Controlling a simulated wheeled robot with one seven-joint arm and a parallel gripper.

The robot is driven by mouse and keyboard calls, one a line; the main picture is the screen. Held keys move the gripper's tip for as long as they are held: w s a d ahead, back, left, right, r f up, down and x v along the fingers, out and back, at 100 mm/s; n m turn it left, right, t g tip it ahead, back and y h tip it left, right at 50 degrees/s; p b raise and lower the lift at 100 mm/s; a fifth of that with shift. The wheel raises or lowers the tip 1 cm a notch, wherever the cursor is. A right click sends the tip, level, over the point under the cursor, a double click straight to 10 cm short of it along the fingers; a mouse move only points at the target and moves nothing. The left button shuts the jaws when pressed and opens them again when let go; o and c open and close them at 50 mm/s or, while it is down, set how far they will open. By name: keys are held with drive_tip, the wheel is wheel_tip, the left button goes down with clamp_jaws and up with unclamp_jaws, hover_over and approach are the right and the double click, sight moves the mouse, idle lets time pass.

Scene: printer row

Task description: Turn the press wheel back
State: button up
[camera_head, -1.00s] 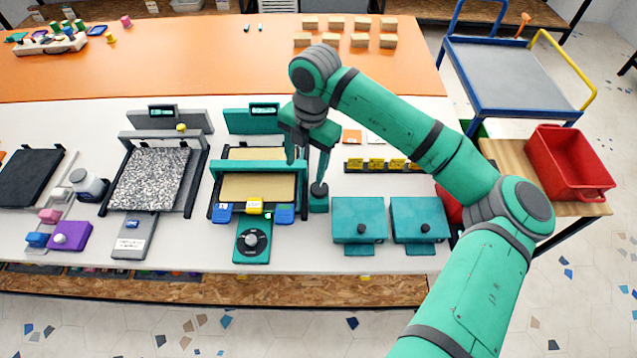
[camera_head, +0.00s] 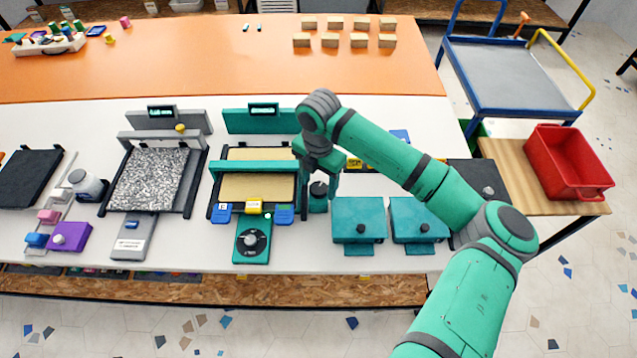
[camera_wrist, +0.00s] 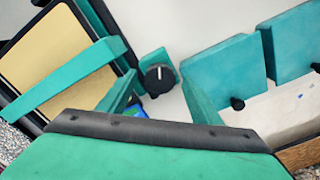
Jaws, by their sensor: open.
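A small black knob (camera_head: 318,189) with a white mark on top, seemingly the press wheel, sits on a teal block right of the teal press (camera_head: 225,188). In the wrist view the knob (camera_wrist: 159,77) and its white mark show between my fingers. My gripper (camera_head: 321,182) is open and close around or just above the knob; I cannot tell whether it touches. The wrist view shows my gripper (camera_wrist: 158,92) with a finger on each side. The teal press has a tan bed (camera_head: 258,187) under a teal crossbar. A teal panel with a round dial (camera_head: 251,240) lies in front.
Two teal boxes (camera_head: 358,211) with black knobs stand just right of my gripper. A grey press (camera_head: 176,138) with a speckled bed is to the left. Wooden blocks (camera_head: 330,40) lie at the back. A red bin (camera_head: 571,165) stands at the right.

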drive_tip(key=shift+f, duration=0.2)
drive_tip(key=c, duration=1.1)
